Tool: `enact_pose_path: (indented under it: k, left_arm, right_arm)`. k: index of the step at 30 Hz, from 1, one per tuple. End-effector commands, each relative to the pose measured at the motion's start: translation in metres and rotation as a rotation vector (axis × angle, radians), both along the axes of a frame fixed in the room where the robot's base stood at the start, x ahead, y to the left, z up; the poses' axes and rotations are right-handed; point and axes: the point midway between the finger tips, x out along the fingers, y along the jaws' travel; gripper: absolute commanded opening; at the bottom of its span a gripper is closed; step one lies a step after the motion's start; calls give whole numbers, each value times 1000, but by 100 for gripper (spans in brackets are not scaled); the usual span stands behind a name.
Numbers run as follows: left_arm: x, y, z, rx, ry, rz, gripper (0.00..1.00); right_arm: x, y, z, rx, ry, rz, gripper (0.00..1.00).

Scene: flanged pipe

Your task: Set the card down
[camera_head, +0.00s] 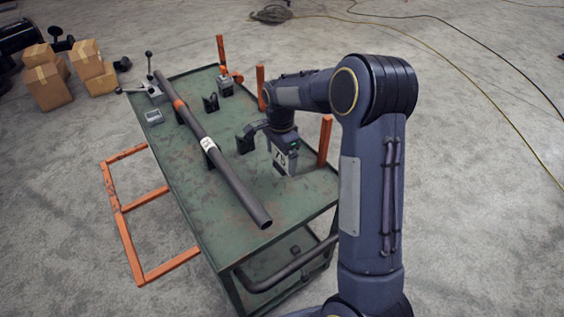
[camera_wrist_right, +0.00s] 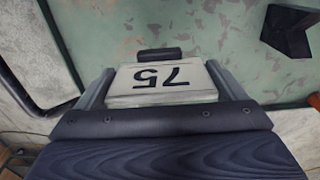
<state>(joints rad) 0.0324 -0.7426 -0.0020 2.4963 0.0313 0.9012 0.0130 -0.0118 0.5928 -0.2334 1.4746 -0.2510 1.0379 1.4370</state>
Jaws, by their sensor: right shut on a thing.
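The card is white with a black "75" on it. In the head view the card (camera_head: 281,158) is at the end of my right arm, over the near right part of the green cart top (camera_head: 217,210). My right gripper (camera_head: 284,166) is shut on it. In the right wrist view the card (camera_wrist_right: 162,80) sits between the two fingers of the gripper (camera_wrist_right: 160,86), its number upside down, with the green surface behind it. I cannot tell whether the card touches the cart top. My left gripper is not in view.
A long dark pipe (camera_head: 236,184) with a white label lies along the cart on black supports. Orange posts (camera_head: 325,141) rise along the right edge. A small grey box (camera_head: 154,117) is at the far left. Cardboard boxes (camera_head: 47,87) stand on the floor.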

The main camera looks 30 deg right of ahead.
Motion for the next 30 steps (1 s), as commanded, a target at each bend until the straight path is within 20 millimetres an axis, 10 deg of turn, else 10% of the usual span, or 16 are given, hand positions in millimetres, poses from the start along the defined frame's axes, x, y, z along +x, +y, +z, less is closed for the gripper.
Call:
enact_pose_path:
  k: [26, 27, 30]
  left_arm:
    - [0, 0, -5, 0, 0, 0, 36]
    - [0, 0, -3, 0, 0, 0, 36]
    - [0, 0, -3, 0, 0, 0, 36]
  right_arm:
    - [8, -11, -52, 0, -1, 1, 64]
    - [8, -11, -51, 0, -1, 1, 96]
    - [8, -11, -50, 0, -1, 1, 100]
